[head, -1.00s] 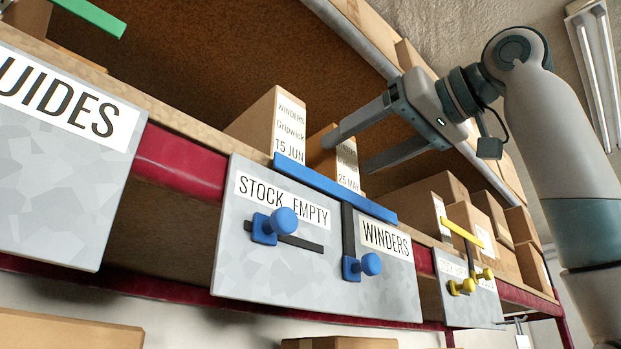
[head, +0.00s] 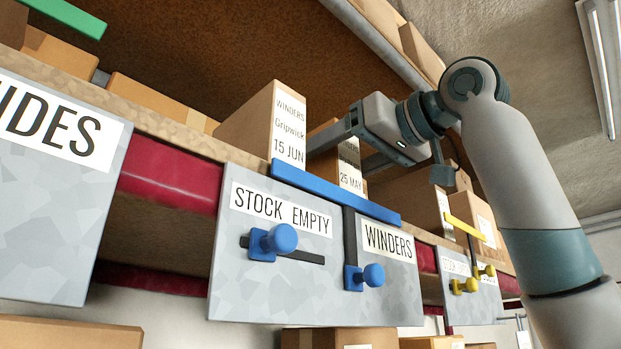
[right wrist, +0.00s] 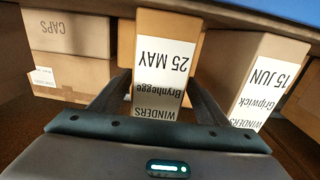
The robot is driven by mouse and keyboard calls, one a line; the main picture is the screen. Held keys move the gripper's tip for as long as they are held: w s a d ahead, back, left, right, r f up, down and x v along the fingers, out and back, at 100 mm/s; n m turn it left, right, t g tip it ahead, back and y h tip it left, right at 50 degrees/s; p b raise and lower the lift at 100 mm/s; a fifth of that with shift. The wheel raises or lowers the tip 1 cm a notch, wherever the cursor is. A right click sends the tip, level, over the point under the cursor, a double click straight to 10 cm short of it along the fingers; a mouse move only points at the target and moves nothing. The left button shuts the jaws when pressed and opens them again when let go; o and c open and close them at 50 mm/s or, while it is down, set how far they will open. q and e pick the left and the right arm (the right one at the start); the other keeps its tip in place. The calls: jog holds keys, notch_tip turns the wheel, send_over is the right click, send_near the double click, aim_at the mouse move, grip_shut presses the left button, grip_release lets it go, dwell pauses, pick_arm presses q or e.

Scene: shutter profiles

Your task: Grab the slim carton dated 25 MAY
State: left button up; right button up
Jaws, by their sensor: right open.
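The slim carton dated 25 MAY (head: 350,176) stands on the shelf behind the blue rail, its label partly covered by my gripper in the head view. In the right wrist view the carton (right wrist: 164,60) shows upside down, labelled WINDERS, Brynhegge, 25 MAY. My right gripper (head: 340,152) is open, with one finger on each side of the carton; in the right wrist view its fingers (right wrist: 158,98) flank the carton's lower part in the picture. I cannot tell if they touch it. My left gripper is not in view.
A similar carton dated 15 JUN (head: 288,125) stands close on the left. The blue rail (head: 335,193) runs along the shelf front above the grey WINDERS panel (head: 320,265) with blue knobs. CAPS boxes (right wrist: 70,45) stand on the carton's other side.

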jog(key=p+x, duration=0.2)
jog(key=x, duration=0.1)
jog(key=shift+w+r+p, duration=0.15)
jog(key=shift+w+p, duration=0.15)
jog(key=shift+p, duration=0.1)
jog(key=shift+w+a+p, duration=0.3)
jog(key=shift+w+a, duration=0.2)
jog(key=shift+a, duration=0.05)
jog(key=shift+f, duration=0.2)
jog(key=shift+s+d, duration=0.1)
jog(key=shift+r, duration=0.1)
jog(key=c, duration=1.5)
jog(key=shift+r, duration=0.1)
